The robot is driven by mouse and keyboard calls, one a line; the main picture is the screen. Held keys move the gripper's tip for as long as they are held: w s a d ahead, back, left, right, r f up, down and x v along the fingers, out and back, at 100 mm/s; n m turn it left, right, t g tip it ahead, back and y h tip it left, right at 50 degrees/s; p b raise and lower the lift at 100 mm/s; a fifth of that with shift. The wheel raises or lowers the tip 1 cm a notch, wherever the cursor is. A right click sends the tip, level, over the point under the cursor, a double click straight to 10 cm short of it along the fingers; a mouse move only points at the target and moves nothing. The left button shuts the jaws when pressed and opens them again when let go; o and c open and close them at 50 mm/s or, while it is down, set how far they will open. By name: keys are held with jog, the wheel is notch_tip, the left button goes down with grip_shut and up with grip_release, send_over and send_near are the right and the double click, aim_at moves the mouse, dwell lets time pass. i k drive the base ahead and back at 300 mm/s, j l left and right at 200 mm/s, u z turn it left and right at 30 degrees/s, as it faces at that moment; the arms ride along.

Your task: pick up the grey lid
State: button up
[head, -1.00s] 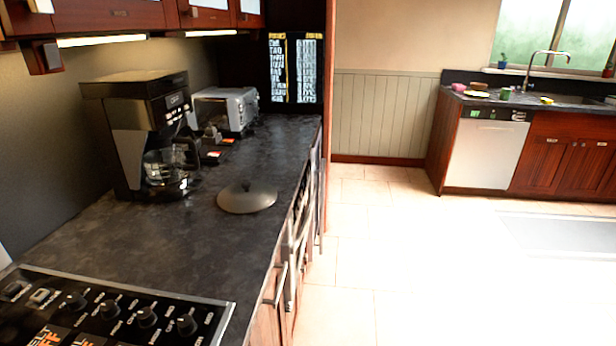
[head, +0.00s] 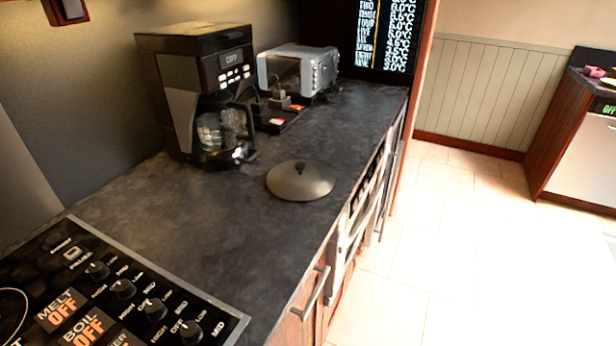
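The grey lid (head: 300,182) lies flat on the dark countertop (head: 215,215), near the counter's right edge. It is round and shallow, with a small dark knob on top. Nothing covers it and nothing touches it from above. My gripper does not show in the head view.
A coffee maker (head: 195,90) with a glass pot stands left of the lid. A toaster (head: 298,70) and small items stand behind. A stove panel with knobs (head: 125,290) is at front left. Drawer handles (head: 312,295) stick out below the counter edge. The floor at right is clear.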

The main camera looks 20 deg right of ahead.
aim_at(295, 180)
jog(key=u, duration=2.35)
jog(key=k+l, duration=0.1)
jog(key=l, duration=0.2)
jog(key=k+l, duration=0.1)
jog(key=l, duration=0.25)
jog(key=k+l, duration=0.1)
jog(key=l, duration=0.2)
